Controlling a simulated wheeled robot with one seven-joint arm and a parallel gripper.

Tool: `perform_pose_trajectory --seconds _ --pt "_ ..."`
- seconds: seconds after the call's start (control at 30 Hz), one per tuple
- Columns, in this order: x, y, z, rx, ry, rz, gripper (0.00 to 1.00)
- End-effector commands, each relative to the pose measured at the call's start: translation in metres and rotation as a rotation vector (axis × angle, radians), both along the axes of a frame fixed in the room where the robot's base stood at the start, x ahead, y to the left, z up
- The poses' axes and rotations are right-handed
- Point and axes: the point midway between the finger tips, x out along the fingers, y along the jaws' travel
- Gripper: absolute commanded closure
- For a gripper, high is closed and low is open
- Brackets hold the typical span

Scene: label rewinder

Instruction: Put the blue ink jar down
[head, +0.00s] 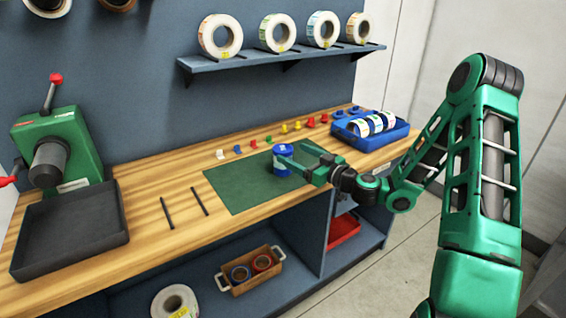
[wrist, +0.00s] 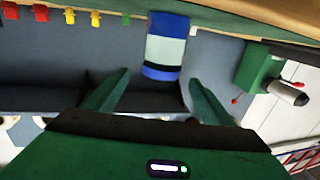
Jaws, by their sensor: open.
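The blue ink jar (head: 283,162) has a pale label band and appears to stand upright on the dark green mat (head: 236,188), near its right part. My gripper (head: 290,156) is at the jar, reaching in from the right, with its fingers spread. In the wrist view the jar (wrist: 166,48) shows just ahead of and between the tips of my open gripper (wrist: 160,78). A gap shows between the jar and each finger there. The jar's contact with the mat is partly hidden by a finger in the head view.
Small coloured pieces (head: 268,140) line the bench behind the mat. A blue tray (head: 372,136) with label rolls stands at the right. Two dark rods (head: 199,202), a black tray (head: 70,235) and the green rewinder (head: 60,145) are at the left. A shelf (head: 285,57) hangs above.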

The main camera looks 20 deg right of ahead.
Motion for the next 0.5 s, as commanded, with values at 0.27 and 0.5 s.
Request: perform_pose_trajectory --seconds 0.27,0.5 --pt "0.032 0.02 -0.004 -0.002 -0.003 0.004 0.23" --pt "0.038 0.022 -0.005 -0.001 0.0 0.001 0.23"
